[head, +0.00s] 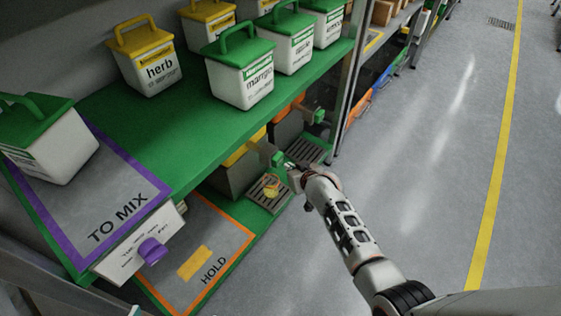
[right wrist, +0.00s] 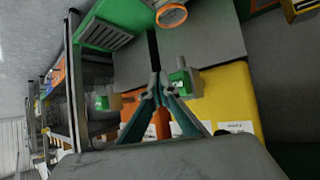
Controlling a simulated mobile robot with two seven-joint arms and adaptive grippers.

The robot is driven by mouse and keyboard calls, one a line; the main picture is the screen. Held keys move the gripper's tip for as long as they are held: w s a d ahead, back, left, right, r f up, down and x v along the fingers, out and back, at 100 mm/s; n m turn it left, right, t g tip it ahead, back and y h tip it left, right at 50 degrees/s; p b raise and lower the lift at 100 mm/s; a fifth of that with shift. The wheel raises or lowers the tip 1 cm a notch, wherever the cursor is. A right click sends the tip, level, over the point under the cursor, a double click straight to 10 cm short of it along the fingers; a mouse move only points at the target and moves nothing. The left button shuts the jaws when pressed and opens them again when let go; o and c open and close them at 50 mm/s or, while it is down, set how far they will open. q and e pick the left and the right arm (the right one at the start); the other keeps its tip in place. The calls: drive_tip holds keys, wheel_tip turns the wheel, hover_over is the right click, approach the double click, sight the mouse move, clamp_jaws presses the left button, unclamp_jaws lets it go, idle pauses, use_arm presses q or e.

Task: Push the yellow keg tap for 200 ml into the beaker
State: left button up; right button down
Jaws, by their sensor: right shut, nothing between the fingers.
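The yellow keg (head: 240,153) sits under the green shelf, mostly hidden; it shows larger in the right wrist view (right wrist: 236,92). Its tap has a green block (head: 279,159), which also shows in the right wrist view (right wrist: 180,80). A small beaker (head: 271,187), yellowish in the head view, stands on the drip tray below the tap. In the right wrist view its orange-rimmed round end (right wrist: 172,14) is at the top edge. My right gripper (head: 290,164) is shut and empty right beside the tap. I cannot tell whether its fingertips (right wrist: 157,78) touch the tap.
An orange keg (right wrist: 131,106) with another green tap (head: 319,115) is farther along the row. Lidded tubs, including herb (head: 154,69) and mango (head: 240,78), stand on the shelf above. A HOLD mat (head: 226,243) lies nearer. The floor at right is clear.

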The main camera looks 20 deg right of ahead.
use_arm(q)
drive_tip(key=shift+t, duration=0.5)
drive_tip(key=r, duration=0.1)
drive_tip(key=w+r+p, duration=0.1)
drive_tip(key=r, duration=0.1)
drive_tip(key=r+p, duration=0.1)
drive_tip(key=shift+w+r, duration=0.4)
use_arm(e)
drive_tip(key=s+d, duration=0.2)
drive_tip(key=s, duration=0.1)
drive_tip(key=shift+s+d+r, duration=0.1)
drive_tip(key=shift+s+d, duration=0.15)
drive_tip(key=shift+d, duration=0.15)
use_arm(q)
drive_tip(key=shift+f, duration=0.1)
idle(1.4)
